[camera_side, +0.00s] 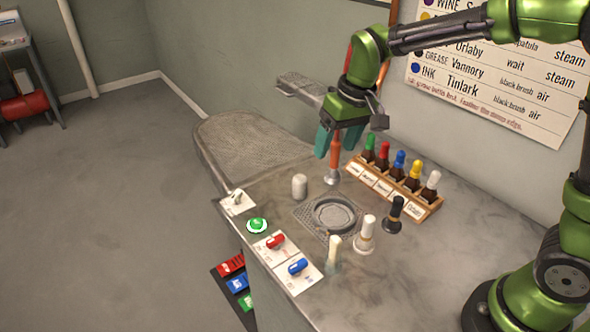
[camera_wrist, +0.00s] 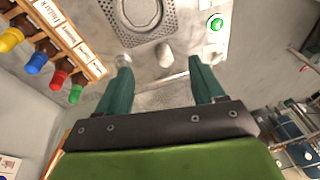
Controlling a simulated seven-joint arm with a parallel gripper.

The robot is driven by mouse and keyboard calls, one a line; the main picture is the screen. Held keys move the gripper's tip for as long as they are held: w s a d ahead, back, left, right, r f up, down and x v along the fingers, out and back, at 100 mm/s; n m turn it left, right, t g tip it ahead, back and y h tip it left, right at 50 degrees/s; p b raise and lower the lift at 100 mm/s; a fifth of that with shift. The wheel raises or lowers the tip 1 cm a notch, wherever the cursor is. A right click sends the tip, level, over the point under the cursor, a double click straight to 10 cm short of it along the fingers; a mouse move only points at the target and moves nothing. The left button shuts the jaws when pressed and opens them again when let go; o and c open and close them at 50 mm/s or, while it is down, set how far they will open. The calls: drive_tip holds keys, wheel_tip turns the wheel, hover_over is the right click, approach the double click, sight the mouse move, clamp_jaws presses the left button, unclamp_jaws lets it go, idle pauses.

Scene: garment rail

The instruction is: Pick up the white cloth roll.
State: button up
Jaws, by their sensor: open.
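The white cloth roll (camera_side: 299,187) stands upright on the grey worktop, left of the round metal grate. In the wrist view it is the small whitish shape (camera_wrist: 165,55) ahead of and between my fingertips. My gripper (camera_side: 336,150) has teal fingers and hangs above the worktop, up and to the right of the roll in the side view. In the wrist view my gripper (camera_wrist: 161,66) has its fingers wide apart. The roll is apart from both fingers. An orange-handled tool with a metal end (camera_side: 333,177) shows by the fingers; I cannot tell whether it touches them.
A wooden rack (camera_side: 397,188) of bottles with coloured caps stands at the back right. Brushes, including a black one (camera_side: 394,214), stand right of the grate (camera_side: 331,214). A green button (camera_side: 257,225) and red and blue items (camera_side: 275,241) lie at the front left.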

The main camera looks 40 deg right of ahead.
sight(300, 178)
drive_tip(key=w+a+f+n+h, duration=0.1)
drive_tip(key=w+f+n, duration=0.1)
drive_tip(key=w, duration=0.7)
drive_tip(key=shift+g, duration=0.3)
drive_tip(key=f, duration=0.5)
drive_tip(key=w+f, duration=0.1)
drive_tip(key=f, duration=1)
drive_tip(key=shift+w+f, duration=0.25)
drive_tip(key=shift+w, duration=0.15)
drive_tip(key=shift+c, duration=0.3)
drive_tip(key=c, duration=1)
drive_tip(key=shift+r, duration=0.1)
drive_tip(key=shift+c, duration=0.2)
